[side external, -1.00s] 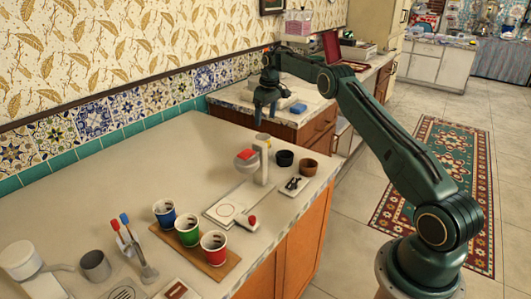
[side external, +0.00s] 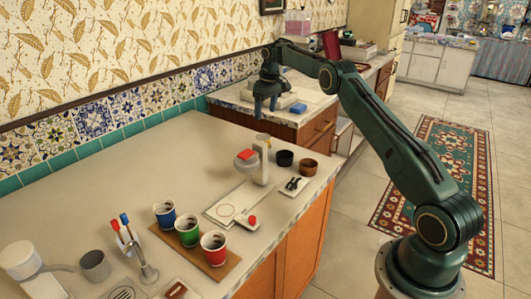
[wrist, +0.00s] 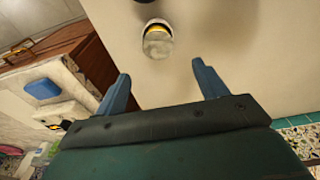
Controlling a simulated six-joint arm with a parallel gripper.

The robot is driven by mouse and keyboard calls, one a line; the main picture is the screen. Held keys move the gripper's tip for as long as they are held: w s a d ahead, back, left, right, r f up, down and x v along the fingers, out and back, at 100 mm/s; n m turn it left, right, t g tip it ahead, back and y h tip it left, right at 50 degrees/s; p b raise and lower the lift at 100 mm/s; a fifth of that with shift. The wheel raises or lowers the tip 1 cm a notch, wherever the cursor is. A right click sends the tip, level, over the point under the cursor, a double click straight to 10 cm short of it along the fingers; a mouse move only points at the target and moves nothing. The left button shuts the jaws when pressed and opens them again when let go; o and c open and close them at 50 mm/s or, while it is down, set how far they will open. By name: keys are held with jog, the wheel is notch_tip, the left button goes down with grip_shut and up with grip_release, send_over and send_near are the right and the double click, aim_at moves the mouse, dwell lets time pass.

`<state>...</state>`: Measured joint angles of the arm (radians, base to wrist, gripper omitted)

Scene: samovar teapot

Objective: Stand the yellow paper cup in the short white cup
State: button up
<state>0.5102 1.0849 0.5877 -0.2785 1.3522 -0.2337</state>
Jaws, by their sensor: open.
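My gripper (side external: 265,108) is open and empty, pointing down above the far end of the near counter. In the wrist view its two fingers (wrist: 158,78) are spread apart. A round white and yellow cup-like thing (wrist: 158,43) stands on the counter beyond the fingertips, apart from them. It has a pale disc and a yellow band; I cannot tell whether it is one cup or two nested. In the side view a small yellowish thing (side external: 262,137) shows behind the white tap stand, mostly hidden. I cannot make out the short white cup for certain.
The white stand (side external: 261,165) with a red-topped part is close below. A black cup (side external: 284,158) and a brown cup (side external: 308,168) stand right of it. Blue, green and red paper cups (side external: 188,231) stand on a board nearer. The counter along the wall is clear.

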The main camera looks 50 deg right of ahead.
jog(key=s+a+r+t, duration=0.1)
jog(key=s+a+r, duration=0.6)
jog(key=a+r, duration=0.3)
jog(key=s+a+r+t, duration=0.1)
jog(key=s+a+r, duration=0.6)
jog(key=a+r, duration=0.3)
jog(key=s+a+f, duration=0.2)
jog(key=s+a, duration=0.1)
jog(key=s, duration=0.6)
jog(key=s+a+f+t, duration=0.1)
jog(key=s+a, duration=0.3)
jog(key=s, duration=0.5)
jog(key=s+a+f+t, duration=0.1)
jog(key=s+a+f, duration=0.2)
jog(key=s, duration=0.7)
jog(key=shift+a, duration=0.15)
